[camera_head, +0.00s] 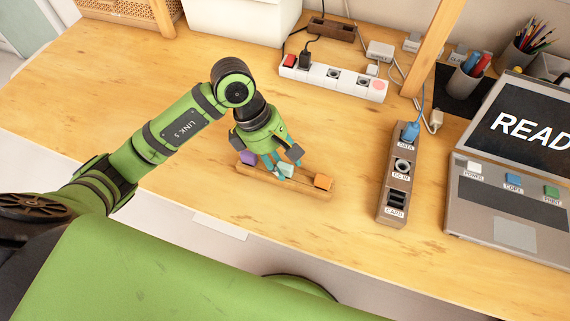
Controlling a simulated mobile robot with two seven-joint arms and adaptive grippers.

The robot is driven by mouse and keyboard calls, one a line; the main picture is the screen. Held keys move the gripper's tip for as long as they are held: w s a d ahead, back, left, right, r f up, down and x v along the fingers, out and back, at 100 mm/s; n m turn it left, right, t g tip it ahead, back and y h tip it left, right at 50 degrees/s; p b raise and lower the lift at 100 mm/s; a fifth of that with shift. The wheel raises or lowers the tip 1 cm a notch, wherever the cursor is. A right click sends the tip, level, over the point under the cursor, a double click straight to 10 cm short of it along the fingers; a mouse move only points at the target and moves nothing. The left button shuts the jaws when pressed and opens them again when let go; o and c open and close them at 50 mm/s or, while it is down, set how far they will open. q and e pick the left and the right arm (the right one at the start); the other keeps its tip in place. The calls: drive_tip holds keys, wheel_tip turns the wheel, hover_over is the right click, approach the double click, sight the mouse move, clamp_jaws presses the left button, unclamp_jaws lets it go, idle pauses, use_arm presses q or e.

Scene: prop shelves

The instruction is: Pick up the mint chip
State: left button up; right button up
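My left gripper (279,160) reaches down over a low wooden holder (306,188) near the table's front edge. The mint chip (287,170) is in the middle of the holder, right at the gripper's fingertips and partly hidden by them. A purple chip (248,157) stands at the holder's left end, and an orange chip (323,182) at its right end. The fingers are small here, and I cannot tell whether they are closed on the mint chip or only around it. My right gripper is not in view.
A white power strip (333,77) lies behind the holder. A brown block with labelled sockets (399,174), with a blue plug (410,131) in it, stands to the right. An open laptop (512,215) is at the far right. The table left of my arm is clear.

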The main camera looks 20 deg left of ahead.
use_arm(q)
drive_tip(key=shift+s+d+f, duration=0.1)
drive_tip(key=shift+s+f, duration=0.05)
drive_tip(key=shift+f, duration=0.2)
drive_tip(key=c, duration=0.6)
drive_tip(key=shift+f, duration=0.1)
drive_tip(key=shift+c, duration=0.2)
